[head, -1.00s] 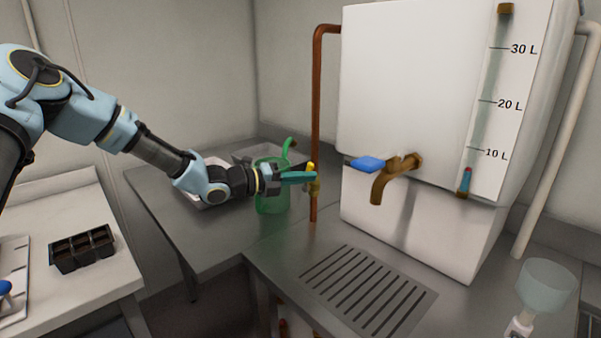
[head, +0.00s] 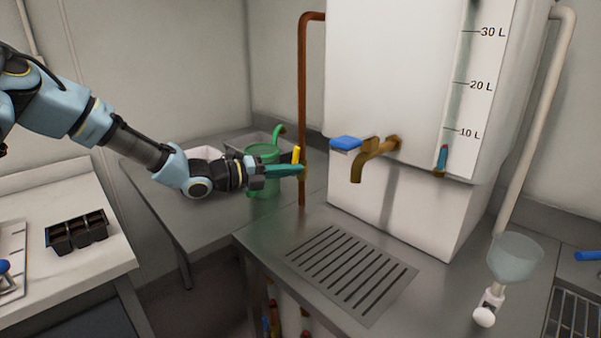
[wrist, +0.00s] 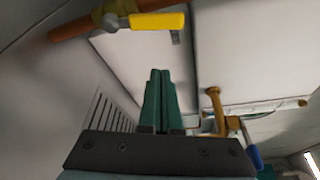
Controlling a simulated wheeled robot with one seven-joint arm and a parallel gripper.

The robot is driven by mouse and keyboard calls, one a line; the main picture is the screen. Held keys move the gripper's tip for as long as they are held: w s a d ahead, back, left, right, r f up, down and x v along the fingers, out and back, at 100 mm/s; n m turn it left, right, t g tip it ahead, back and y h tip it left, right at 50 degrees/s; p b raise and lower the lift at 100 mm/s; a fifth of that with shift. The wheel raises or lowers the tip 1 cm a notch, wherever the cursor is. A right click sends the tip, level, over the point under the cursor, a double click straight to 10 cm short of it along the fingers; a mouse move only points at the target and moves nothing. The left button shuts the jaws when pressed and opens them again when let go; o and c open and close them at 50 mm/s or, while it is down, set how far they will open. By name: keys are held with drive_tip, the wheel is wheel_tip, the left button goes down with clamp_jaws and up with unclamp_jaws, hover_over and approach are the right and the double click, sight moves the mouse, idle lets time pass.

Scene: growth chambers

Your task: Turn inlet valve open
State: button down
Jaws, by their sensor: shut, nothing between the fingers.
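The inlet valve's yellow lever (head: 296,155) is on the upright copper pipe (head: 303,100) left of the white tank. It stands near upright, roughly along the pipe. The wrist view shows the lever (wrist: 158,21) at the top, on a brass valve body (wrist: 108,15). My gripper (head: 303,169) has its teal fingers together, just below the lever in the head view and overlapping the pipe. In the wrist view the closed fingertips (wrist: 160,72) are apart from the lever, with nothing between them. The fingers partly hide the valve body in the head view.
The white tank (head: 400,70) has a brass tap with a blue handle (head: 345,143) right of the pipe. A green watering can (head: 262,175) stands behind my gripper. A drain grille (head: 352,272) lies in the clear counter in front.

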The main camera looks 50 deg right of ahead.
drive_tip(key=b+v, duration=0.1)
drive_tip(key=v, duration=0.5)
drive_tip(key=shift+w+a+b, duration=0.2)
drive_tip(key=shift+a+b, duration=0.05)
drive_tip(key=shift+b, duration=0.05)
drive_tip(key=shift+f, duration=0.15)
